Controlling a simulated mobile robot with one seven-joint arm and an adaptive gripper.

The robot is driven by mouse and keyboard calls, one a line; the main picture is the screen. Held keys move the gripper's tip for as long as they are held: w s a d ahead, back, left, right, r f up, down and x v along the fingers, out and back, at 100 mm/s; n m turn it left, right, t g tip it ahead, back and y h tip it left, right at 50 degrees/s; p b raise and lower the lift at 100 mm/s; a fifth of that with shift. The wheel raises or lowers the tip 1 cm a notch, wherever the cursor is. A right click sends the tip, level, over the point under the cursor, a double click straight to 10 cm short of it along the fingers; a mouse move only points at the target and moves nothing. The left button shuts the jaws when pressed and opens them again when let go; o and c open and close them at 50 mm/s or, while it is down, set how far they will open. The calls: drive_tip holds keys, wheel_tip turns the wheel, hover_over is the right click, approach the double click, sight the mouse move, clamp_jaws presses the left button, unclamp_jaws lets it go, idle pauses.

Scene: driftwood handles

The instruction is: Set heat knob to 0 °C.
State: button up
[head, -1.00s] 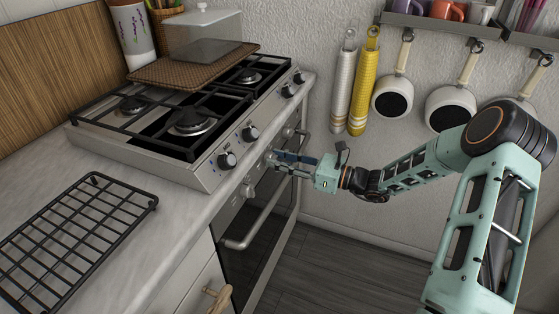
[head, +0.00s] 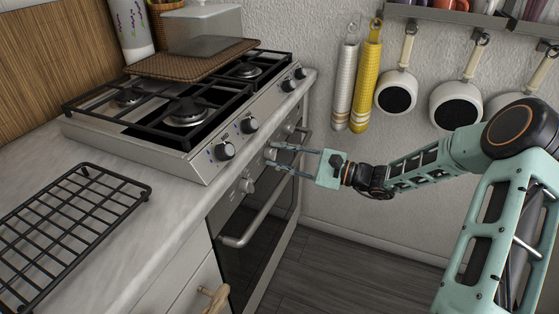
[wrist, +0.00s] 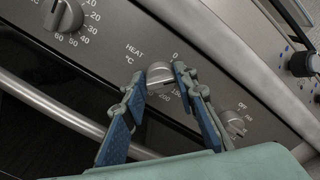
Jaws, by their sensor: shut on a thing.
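The heat knob (wrist: 160,78) is a round silver knob on the oven's front panel, beside the printed "HEAT °C", with "0" above it and "150" and "200" at its lower right. My gripper (wrist: 161,74) is shut on it, one blue-padded finger on each side. The fingers partly cover the dial, and I cannot clearly read where the knob points. In the head view my gripper (head: 274,153) reaches the oven panel from the right, and the fingertips hide most of the knob.
A timer-like knob (wrist: 64,15) is at the upper left of the panel and an off-marked knob (wrist: 236,122) at the lower right. The oven handle (head: 258,215) runs below. Stove knobs (head: 225,151) sit above. Floor (head: 330,270) in front of the oven is clear.

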drive_tip(key=n+b, duration=0.1)
drive_tip(key=n, duration=0.1)
drive_tip(key=n+b, duration=0.2)
drive_tip(key=shift+f, duration=0.35)
drive_tip(key=shift+r+n+b, duration=0.1)
drive_tip(key=shift+n+b, duration=1.45)
drive_tip(key=shift+n, duration=0.25)
drive_tip(key=shift+r, duration=0.1)
drive_tip(key=o, duration=1.2)
drive_tip(key=shift+c, duration=0.2)
drive_tip(key=shift+d, duration=0.15)
drive_tip(key=v, duration=1.2)
